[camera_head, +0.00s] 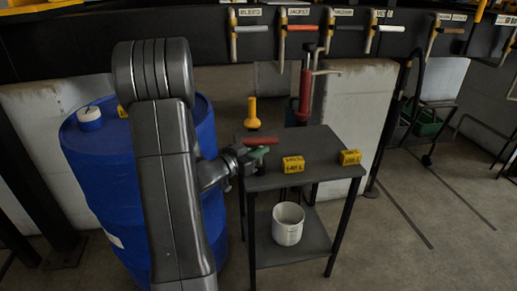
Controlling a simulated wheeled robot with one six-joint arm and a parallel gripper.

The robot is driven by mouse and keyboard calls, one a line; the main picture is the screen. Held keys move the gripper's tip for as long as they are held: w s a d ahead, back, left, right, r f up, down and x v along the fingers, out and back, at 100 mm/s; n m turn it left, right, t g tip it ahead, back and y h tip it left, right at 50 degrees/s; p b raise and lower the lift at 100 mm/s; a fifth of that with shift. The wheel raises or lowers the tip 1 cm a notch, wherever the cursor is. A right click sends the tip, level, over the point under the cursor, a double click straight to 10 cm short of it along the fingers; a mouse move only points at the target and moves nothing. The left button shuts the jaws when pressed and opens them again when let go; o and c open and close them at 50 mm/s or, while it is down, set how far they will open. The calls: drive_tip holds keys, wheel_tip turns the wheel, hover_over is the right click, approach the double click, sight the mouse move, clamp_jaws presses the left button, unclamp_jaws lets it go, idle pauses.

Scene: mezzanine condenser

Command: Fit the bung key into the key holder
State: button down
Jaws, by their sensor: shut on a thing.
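My gripper (241,157) is at the left edge of the dark side table (298,150), reached by my grey arm across the blue drum. It is shut on a small tool that I take to be the bung key. A red bar (261,141) and a green piece (257,154) show at the jaws; I cannot tell which belongs to the key. The fingertips are small and partly hidden. I cannot pick out the key holder for certain. A yellow upright piece with a round foot (252,113) stands just behind the gripper.
Two yellow labelled blocks (292,164) (350,157) sit on the table. A white bucket (288,223) stands on its lower shelf. A blue drum (93,175) stands left. A red pump-like device (305,95) is behind the table. Labelled lever handles (302,27) line the dark beam.

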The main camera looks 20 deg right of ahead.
drive_tip(key=c, duration=1.3)
unclamp_jaws()
drive_tip(key=p+v, duration=0.1)
drive_tip(key=v, duration=1.2)
drive_tip(key=shift+a+p, duration=0.3)
drive_tip(key=shift+a, duration=0.1)
drive_tip(key=shift+s, duration=0.1)
drive_tip(key=b+x, duration=0.1)
drive_tip(key=x, duration=1)
drive_tip(key=shift+d, duration=0.3)
